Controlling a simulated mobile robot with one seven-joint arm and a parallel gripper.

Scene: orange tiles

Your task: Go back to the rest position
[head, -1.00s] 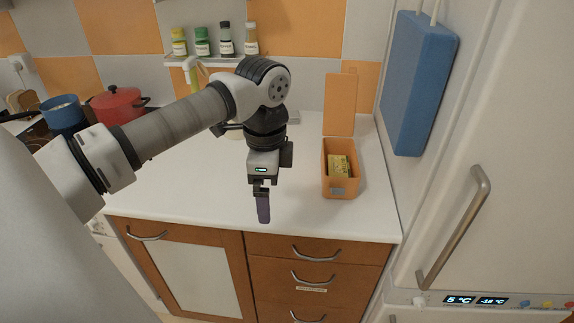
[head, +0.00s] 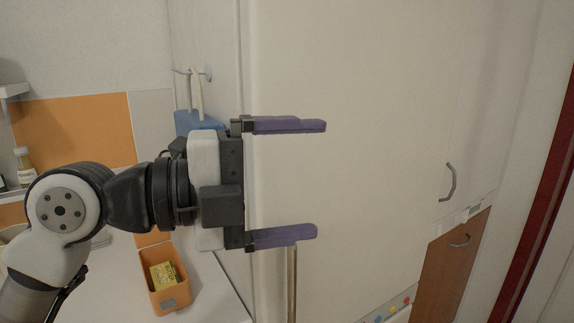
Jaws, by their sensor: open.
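My gripper (head: 318,179) is raised in the middle of the head view. It points to the right, in front of the tall white fridge (head: 350,70). Its two purple fingers are spread wide apart, one above the other, with nothing between them. My arm comes in from the lower left. The gripper is clear of the counter (head: 110,290), and I cannot tell its exact distance from the fridge front.
An orange bin (head: 163,306) with a yellow item (head: 163,275) inside stands on the counter below my gripper. A blue bag (head: 186,121) hangs on the fridge side, partly hidden. A metal fridge handle (head: 292,285) shows below the fingers. A brown cabinet (head: 450,265) stands at the right.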

